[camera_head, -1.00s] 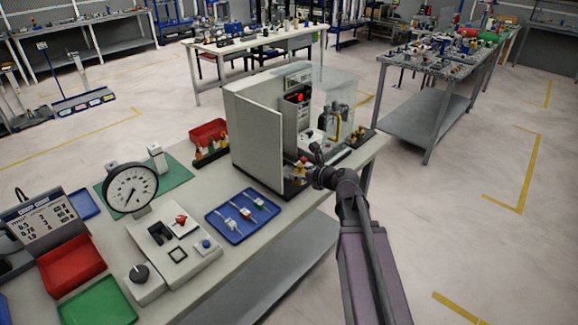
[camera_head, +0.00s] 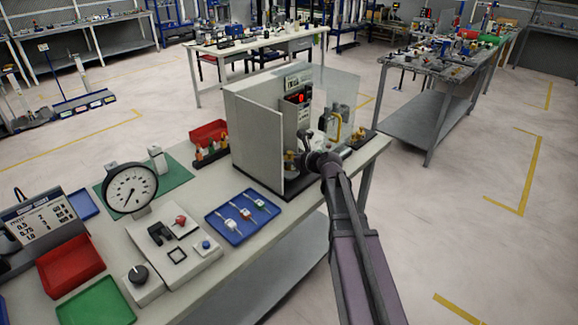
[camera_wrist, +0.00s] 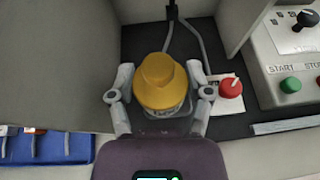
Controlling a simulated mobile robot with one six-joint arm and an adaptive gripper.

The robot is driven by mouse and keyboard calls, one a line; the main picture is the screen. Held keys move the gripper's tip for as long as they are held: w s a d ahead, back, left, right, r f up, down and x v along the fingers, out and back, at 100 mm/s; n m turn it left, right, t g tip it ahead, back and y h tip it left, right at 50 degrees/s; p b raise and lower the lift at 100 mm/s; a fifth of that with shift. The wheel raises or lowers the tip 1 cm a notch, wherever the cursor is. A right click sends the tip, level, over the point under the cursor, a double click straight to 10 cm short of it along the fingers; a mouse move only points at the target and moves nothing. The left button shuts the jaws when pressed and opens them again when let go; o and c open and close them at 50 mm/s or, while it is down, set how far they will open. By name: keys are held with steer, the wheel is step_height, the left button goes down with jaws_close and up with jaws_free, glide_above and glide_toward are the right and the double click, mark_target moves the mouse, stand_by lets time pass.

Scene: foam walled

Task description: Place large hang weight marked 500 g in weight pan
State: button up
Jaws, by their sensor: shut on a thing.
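A yellow weight (camera_wrist: 159,88), rounded and seen from above in the wrist view, sits between the two grey fingers of my gripper (camera_wrist: 160,74). The fingers are shut on its sides. Any marking on it cannot be read. In the head view, my gripper (camera_head: 304,154) is at the open front of a grey walled cabinet (camera_head: 257,138), and a bit of the yellow weight (camera_head: 291,166) shows just left of it. No weight pan can be made out clearly; the area under the weight is hidden by it.
In the wrist view, cabinet walls flank the weight. A red knob (camera_wrist: 231,87) is close right of the fingers, and a control box (camera_wrist: 284,62) with a green START button is beyond. In the head view, a blue tray (camera_head: 242,217) with small parts lies left of the arm.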

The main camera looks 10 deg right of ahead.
mark_target(288, 166)
steer(key=shift+w, duration=0.65)
steer(key=shift+a+f+b, duration=0.1)
steer(key=shift+f+b, duration=1.7)
steer(key=shift+f, duration=0.05)
steer(key=shift+f, duration=0.1)
steer(key=o, duration=1.3)
steer(key=shift+s+r, duration=0.1)
steer(key=shift+r, duration=0.15)
steer(key=p+v, duration=0.4)
steer(key=v, duration=0.8)
steer(key=shift+p, duration=0.3)
